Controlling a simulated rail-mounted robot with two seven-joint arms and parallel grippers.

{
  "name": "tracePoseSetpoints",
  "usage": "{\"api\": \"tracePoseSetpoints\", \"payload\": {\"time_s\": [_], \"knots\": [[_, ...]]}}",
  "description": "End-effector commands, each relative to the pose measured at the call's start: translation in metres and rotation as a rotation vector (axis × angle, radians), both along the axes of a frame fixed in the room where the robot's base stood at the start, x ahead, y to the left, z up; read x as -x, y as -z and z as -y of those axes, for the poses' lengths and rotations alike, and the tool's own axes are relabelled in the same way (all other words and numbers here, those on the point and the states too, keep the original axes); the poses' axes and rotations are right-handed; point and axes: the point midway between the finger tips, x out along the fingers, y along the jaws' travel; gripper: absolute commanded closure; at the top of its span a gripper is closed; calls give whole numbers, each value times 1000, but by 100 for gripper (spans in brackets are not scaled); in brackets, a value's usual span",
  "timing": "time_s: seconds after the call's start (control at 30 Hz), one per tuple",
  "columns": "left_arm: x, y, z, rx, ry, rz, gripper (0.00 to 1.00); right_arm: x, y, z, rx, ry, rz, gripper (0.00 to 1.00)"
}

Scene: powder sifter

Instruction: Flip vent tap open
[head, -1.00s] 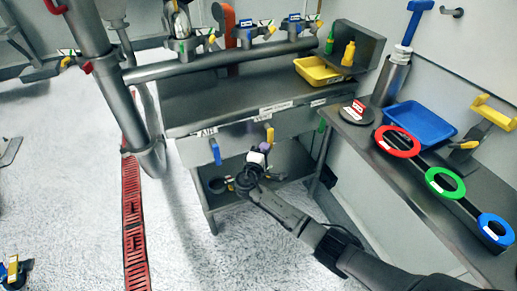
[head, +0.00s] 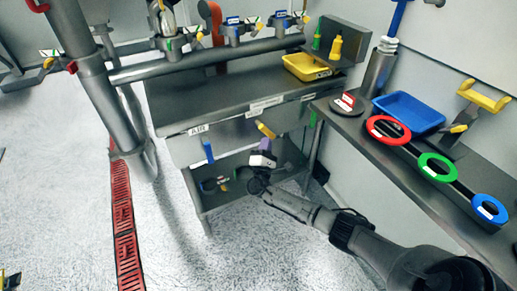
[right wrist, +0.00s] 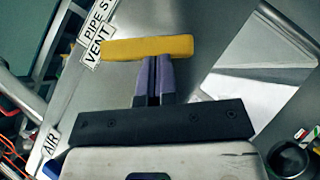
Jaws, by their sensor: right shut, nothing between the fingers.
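The vent tap has a yellow lever handle (head: 265,130) on the front of the grey bench, and it sits tilted in the head view. In the right wrist view the yellow handle (right wrist: 135,48) lies nearly crosswise beside the VENT label (right wrist: 97,50). My right gripper (head: 265,143) has purple fingers and is just below the handle. In the right wrist view its shut fingertips (right wrist: 158,60) are at the handle's lower edge, with nothing between them. Whether they touch the handle I cannot tell. The tap's body is mostly hidden. My left gripper is not in view.
A blue lever handle (head: 208,151) hangs left of the vent tap, under the AIR label (head: 198,130). A yellow tray (head: 306,67) stands on the bench. The right-hand table holds a blue tray (head: 409,111) and red, green and blue rings. The floor at left is mostly open.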

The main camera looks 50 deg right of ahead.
Motion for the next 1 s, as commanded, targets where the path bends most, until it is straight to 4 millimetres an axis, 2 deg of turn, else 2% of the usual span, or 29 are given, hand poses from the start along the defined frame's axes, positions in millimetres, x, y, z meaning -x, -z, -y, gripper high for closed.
{"api": "tracePoseSetpoints", "payload": {"time_s": [0.03,0.5,1.0], "knots": [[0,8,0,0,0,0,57,2,3,4,47,1,-20,100],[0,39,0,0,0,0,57,12,-8,27,448,1,-198,100],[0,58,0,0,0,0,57,17,-24,40,745,0,-331,100]]}}
